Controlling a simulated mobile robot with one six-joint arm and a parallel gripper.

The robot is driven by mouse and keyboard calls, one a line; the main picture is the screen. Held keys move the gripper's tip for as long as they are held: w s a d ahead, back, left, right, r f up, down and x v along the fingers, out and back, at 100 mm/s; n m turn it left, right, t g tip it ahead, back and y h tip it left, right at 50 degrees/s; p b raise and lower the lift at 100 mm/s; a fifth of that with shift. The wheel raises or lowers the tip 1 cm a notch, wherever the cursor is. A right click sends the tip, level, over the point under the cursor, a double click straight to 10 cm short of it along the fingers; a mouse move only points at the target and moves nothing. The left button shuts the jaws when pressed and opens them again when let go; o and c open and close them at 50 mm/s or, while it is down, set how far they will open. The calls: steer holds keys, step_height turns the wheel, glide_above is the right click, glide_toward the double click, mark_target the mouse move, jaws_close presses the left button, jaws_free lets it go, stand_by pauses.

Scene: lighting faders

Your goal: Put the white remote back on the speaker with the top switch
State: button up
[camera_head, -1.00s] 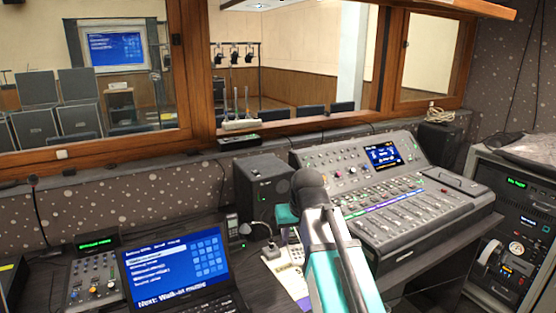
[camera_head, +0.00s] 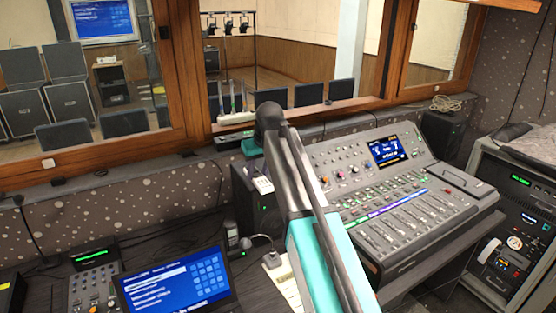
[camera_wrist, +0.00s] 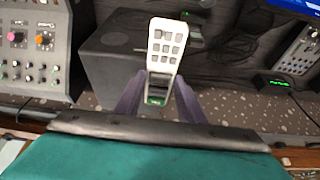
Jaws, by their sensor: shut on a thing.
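The white remote (camera_wrist: 166,45) has grey keys and a green patch near its lower end in the wrist view. My gripper (camera_wrist: 157,98) is shut on that lower end, with a dark finger on each side. In the head view the remote (camera_head: 262,185) hangs just left of my arm, in front of the dark box-shaped speaker (camera_head: 241,190). My arm hides part of the speaker and the fingertips there. In the wrist view the speaker (camera_wrist: 108,68) lies behind and left of the remote. I cannot tell whether they touch, and no top switch can be made out.
The mixing console (camera_head: 400,205) stands right of my arm. A laptop (camera_head: 180,280) and small mixer (camera_head: 93,290) are at front left. A white device (camera_head: 276,262) sits on the desk. Another dark speaker (camera_head: 441,133) stands behind the console. The window ledge runs along the back.

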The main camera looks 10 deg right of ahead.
steer(key=shift+w+a+r, duration=0.4)
steer(key=shift+w, duration=0.2)
steer(key=shift+d, duration=0.15)
steer(key=shift+w+d+p, duration=0.25)
steer(key=shift+w+p, duration=0.05)
steer(key=shift+w, duration=0.2)
steer(key=w+d+p, duration=0.2)
steer(key=w, duration=0.2)
steer(key=w+d+p, duration=0.1)
steer(key=w+d, duration=0.1)
steer(key=w, duration=0.2)
steer(key=w+d+f+p, duration=0.1)
steer(key=w+d+p, duration=0.1)
steer(key=w+d, duration=0.1)
steer(key=shift+w+d+f+p, duration=0.1)
steer(key=shift+w+p, duration=0.2)
steer(key=shift+w, duration=0.35)
steer(key=shift+w+d+f, duration=0.2)
steer(key=shift+w+d, duration=0.05)
steer(key=shift+w, duration=0.1)
steer(key=shift+f, duration=0.1)
